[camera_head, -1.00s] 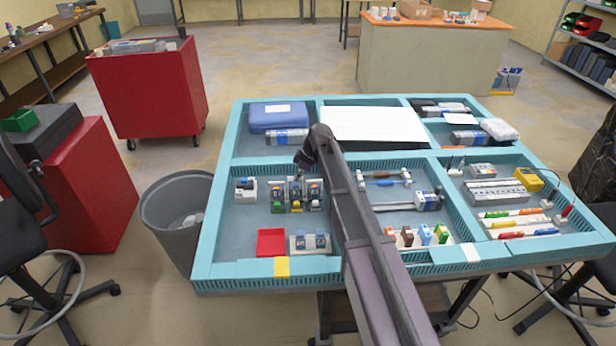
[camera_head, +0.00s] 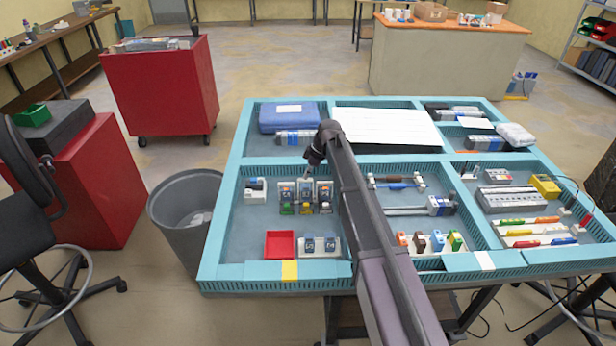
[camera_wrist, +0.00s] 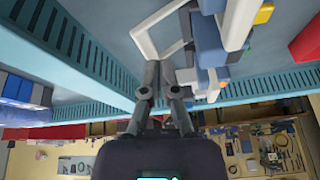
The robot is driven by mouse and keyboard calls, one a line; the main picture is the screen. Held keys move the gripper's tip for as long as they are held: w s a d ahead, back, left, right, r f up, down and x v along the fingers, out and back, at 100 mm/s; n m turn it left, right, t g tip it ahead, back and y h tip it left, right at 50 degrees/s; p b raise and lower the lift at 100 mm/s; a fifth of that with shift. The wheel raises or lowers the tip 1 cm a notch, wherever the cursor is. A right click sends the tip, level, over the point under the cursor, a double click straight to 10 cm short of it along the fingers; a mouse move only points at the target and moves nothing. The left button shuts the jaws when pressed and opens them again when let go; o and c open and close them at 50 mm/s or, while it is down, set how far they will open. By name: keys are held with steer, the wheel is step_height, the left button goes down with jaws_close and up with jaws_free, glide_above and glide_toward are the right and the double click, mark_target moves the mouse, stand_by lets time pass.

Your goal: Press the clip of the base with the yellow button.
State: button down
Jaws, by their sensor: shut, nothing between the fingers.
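Three small socket bases stand in a row in the left front compartment. The middle one (camera_head: 305,197) seems to carry the yellow button; the buttons are tiny there. My gripper (camera_head: 308,174) hangs just behind and above this middle base. In the wrist view, my shut, empty gripper (camera_wrist: 161,78) is close to a white frame-like clip (camera_wrist: 146,44) beside a blue-grey base (camera_wrist: 210,40). A yellow part (camera_wrist: 264,13) shows at the top right there. I cannot tell whether my fingertips touch the clip.
A red tray (camera_head: 280,245) and a white strip with two dark blocks (camera_head: 320,247) lie in front of the bases. A white-and-blue box (camera_head: 255,190) stands to their left. Teal divider walls (camera_head: 238,190) edge the compartment.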

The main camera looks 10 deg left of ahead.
steer(key=shift+s, duration=0.25)
steer(key=shift+s+d+f, duration=0.15)
steer(key=shift+s, duration=0.35)
steer(key=shift+s, duration=0.1)
stand_by(0.4)
steer(key=w+d+r+p, duration=0.1)
steer(key=r+p, duration=0.4)
steer(key=w+d+r+p, duration=0.2)
steer(key=r+p, duration=0.4)
steer(key=shift+w+d+r, duration=0.15)
steer(key=shift+w+r, duration=0.05)
steer(key=shift+w, duration=0.1)
stand_by(0.4)
